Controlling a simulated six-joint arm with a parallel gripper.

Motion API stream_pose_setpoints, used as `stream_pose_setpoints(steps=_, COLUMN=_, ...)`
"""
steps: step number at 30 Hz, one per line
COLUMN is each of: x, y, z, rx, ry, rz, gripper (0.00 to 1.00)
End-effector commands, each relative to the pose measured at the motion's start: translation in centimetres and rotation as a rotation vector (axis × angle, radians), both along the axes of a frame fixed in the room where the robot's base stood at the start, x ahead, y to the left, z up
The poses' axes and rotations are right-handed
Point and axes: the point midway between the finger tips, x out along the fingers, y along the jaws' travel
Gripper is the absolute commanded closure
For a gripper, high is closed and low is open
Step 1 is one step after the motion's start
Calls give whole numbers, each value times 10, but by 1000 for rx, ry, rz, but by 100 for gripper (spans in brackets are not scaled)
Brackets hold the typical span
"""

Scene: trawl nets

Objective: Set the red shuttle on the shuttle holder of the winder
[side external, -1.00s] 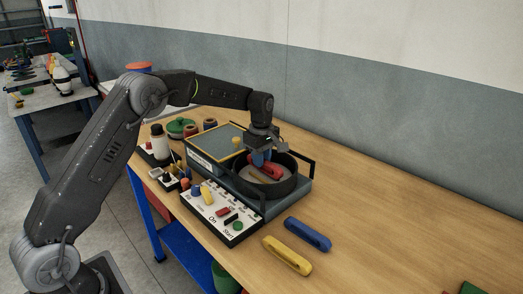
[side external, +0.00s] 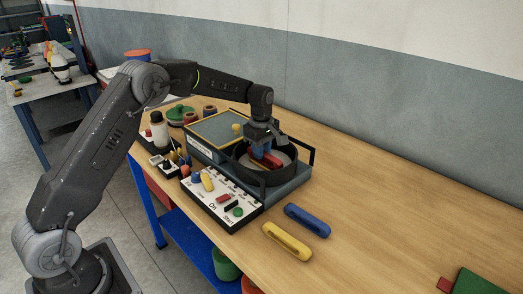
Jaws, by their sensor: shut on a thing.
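The winder (side external: 289,185) is a grey machine with a round black drum on the bench. The red shuttle (side external: 270,161) is inside the drum, with my gripper (side external: 262,152) shut on it from above. The gripper's blue fingers hide part of the shuttle. A light disc shows inside the drum around the shuttle. The shuttle holder itself is hard to make out, and I cannot tell whether the shuttle touches it.
A yellow shuttle (side external: 287,241) and a blue shuttle (side external: 307,220) lie on the bench in front of the winder. A control panel (side external: 222,214) with buttons adjoins the winder. Black handle bars (side external: 313,156) stand beside the drum. The bench's right side is mostly clear.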

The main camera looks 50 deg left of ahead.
Motion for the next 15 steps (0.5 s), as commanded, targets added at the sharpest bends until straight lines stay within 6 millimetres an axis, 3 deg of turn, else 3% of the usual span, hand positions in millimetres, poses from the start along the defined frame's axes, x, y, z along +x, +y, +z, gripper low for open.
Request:
stream_pose_setpoints(steps=14, x=0, y=0, z=-6, rx=0, ry=0, rz=0, gripper=100)
stream_pose_setpoints(steps=15, x=0, y=0, z=-6, rx=0, ry=-1, rz=0, gripper=76)
